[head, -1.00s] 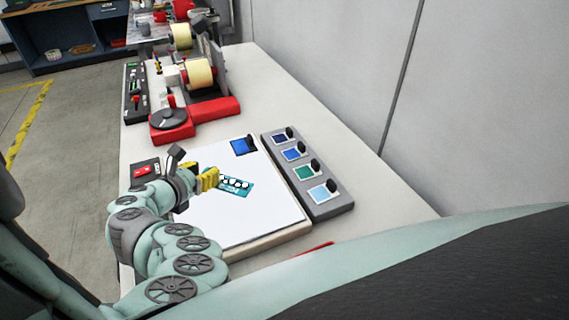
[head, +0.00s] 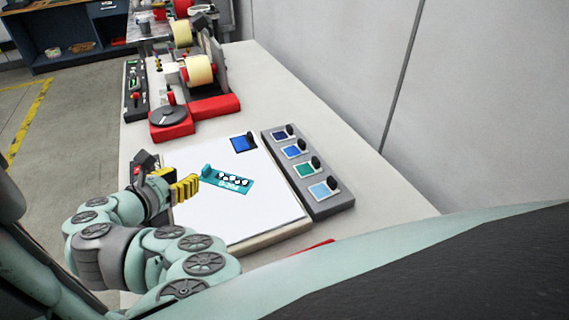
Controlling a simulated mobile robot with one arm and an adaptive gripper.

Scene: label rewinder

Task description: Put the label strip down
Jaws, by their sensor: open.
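The label strip (head: 229,182) is a teal strip with white shapes and lettering. It lies on the white board (head: 265,213), left of the board's middle, with a raised teal tab at its left end. My gripper (head: 190,187), with yellow fingers, is open just left of the strip, over the board's left edge. A small gap shows between the fingertips and the strip, and nothing shows in the fingers.
A blue square (head: 243,143) lies at the board's far edge. A grey rail (head: 324,204) with several coloured tiles and black knobs runs along the right. Behind stands the red label rewinder (head: 213,106) with yellow rolls. A grey wall bounds the right side.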

